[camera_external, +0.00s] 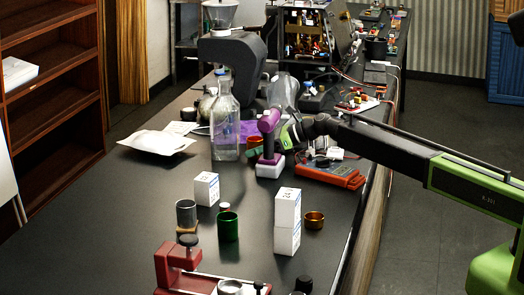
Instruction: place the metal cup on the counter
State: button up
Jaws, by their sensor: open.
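A grey metal cup (186,213) stands upright at the left middle of the dark counter (130,225), on or just behind a small tan block (187,229). My arm reaches in from the right. My gripper (284,137) is open, well behind and to the right of the grey cup, close to a purple and white cordless drill (269,135). The drill partly hides the gripper's fingers, and I cannot tell whether they touch it. I see nothing held between them.
A green cup (228,227), white boxes (287,238) and a brass cup (314,220) stand near the grey cup. A red vise (180,265) is in front. A glass bottle (225,130) and red case (330,175) stand farther back.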

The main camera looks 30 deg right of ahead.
jog(key=p+v, duration=0.4)
jog(key=v, duration=0.8)
jog(key=shift+f, duration=0.1)
jog(key=s+d+n+p, duration=0.1)
jog(key=s+d, duration=0.2)
jog(key=s, duration=0.1)
jog(key=s+d+n+g+p, duration=0.1)
jog(key=s+d, duration=0.3)
jog(key=s+d+n+p, duration=0.1)
jog(key=s+d, duration=0.2)
jog(key=s, duration=0.2)
jog(key=shift+d+f+n+g+h, duration=0.1)
jog(key=shift+d+n+g+h, duration=0.2)
jog(key=shift+n+g, duration=0.1)
jog(key=s+d+f+n+g+h+p, duration=0.1)
jog(key=s+d+n, duration=0.25)
jog(key=s, duration=0.45)
jog(key=s+d+f+n+g+h+p, duration=0.1)
jog(key=s+d+n+g, duration=0.1)
jog(key=s+d, duration=0.5)
jog(key=s+d+f+n+g+h+b, duration=0.1)
jog(key=s+f+n+g+h+b, duration=0.2)
jog(key=s+f+n+h, duration=0.5)
notch_tip(320, 180, down, 3)
jog(key=s+n, duration=0.3)
jog(key=n, duration=0.5)
jog(key=shift+d, duration=0.25)
